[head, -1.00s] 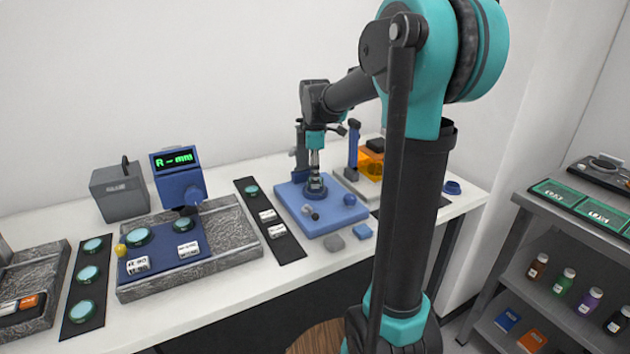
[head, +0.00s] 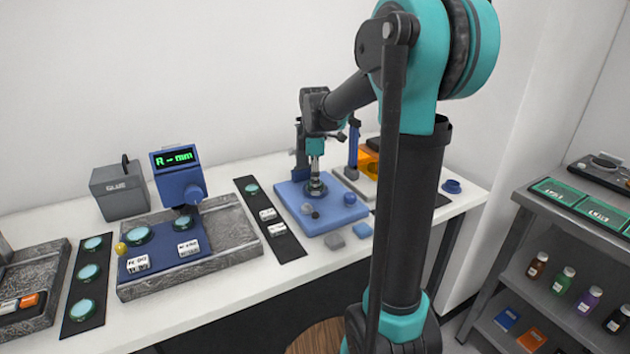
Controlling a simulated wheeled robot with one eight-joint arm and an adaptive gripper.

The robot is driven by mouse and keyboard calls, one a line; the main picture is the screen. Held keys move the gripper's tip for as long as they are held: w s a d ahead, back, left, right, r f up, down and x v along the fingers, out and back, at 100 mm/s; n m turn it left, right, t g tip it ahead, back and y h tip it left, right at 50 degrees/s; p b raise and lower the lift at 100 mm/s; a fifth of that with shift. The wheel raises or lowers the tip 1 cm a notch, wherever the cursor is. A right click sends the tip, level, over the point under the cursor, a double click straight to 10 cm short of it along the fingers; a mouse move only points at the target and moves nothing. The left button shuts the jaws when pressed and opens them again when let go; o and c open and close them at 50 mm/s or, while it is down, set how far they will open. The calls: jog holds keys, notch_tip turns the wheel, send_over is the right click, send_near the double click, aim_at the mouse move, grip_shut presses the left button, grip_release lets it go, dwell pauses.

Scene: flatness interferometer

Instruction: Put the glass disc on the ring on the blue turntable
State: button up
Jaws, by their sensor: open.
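My gripper (head: 316,184) points straight down over the blue turntable unit (head: 325,222) at the back middle of the bench. Its jaws are open, with the fingertips low, close to a dark round part on top of the unit. The ring there is mostly hidden by the fingers and too small to make out. I cannot tell whether a glass disc sits between the fingers. Other teal glass discs lie on the left dark strip (head: 74,321), with one disc (head: 252,188) on the middle strip and more on the blue instrument plate (head: 163,257).
A display instrument (head: 177,174) and a grey glue box (head: 119,193) stand at the left back. A blue post (head: 353,145) and an orange box (head: 368,161) are close right of my gripper. Small grey and blue blocks lie before the unit. A shelf cart (head: 570,235) stands right.

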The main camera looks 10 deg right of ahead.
jog(key=shift+r, duration=0.1)
notch_tip(320, 180, up, 12)
jog(key=shift+r, duration=0.25)
dwell(0.5)
